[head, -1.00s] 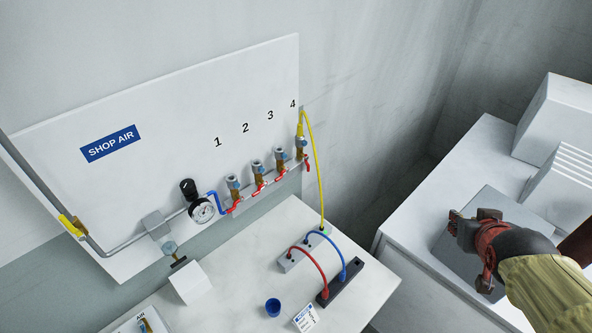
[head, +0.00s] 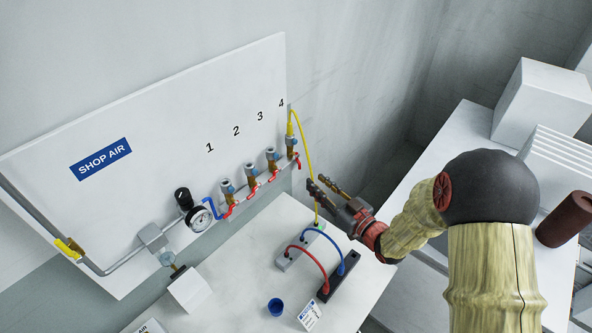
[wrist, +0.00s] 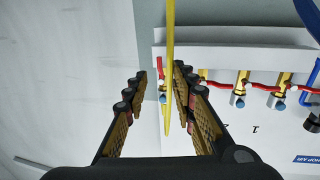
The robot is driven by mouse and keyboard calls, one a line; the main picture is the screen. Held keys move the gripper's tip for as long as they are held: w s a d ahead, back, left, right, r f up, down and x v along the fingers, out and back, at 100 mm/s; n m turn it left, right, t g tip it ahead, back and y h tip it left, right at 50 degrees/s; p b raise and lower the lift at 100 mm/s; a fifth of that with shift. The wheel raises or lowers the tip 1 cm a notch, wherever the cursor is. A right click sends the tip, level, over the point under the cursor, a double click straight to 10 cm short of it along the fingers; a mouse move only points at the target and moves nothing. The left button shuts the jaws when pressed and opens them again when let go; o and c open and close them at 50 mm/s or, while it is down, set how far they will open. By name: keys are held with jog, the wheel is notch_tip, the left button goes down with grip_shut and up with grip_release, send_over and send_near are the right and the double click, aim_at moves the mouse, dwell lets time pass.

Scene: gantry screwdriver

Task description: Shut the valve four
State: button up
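Valve four (head: 291,142) is the rightmost brass valve on the wall panel, under the number 4. Its small red lever (head: 298,160) hangs at its lower right, and a yellow hose (head: 309,150) runs from its top. My gripper (head: 319,185) is open and empty, just below and right of valve four, apart from it. In the wrist view the valve (wrist: 163,98) shows between my two fingers, farther off, with the hose crossing in front. The lever's exact angle is hard to tell there.
Several similar valves with red levers (head: 251,190) stand left of valve four along the pipe. A gauge (head: 198,218) is further left. Below is a table (head: 235,285) with red and blue hoses and a blue cup (head: 275,307). White boxes (head: 541,102) stand at right.

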aim_at(300, 168)
jog(key=b+x, duration=0.1)
jog(key=x, duration=0.6)
jog(key=shift+w+b, duration=0.2)
jog(key=shift+b, duration=0.15)
jog(key=shift+a, duration=0.1)
grip_shut()
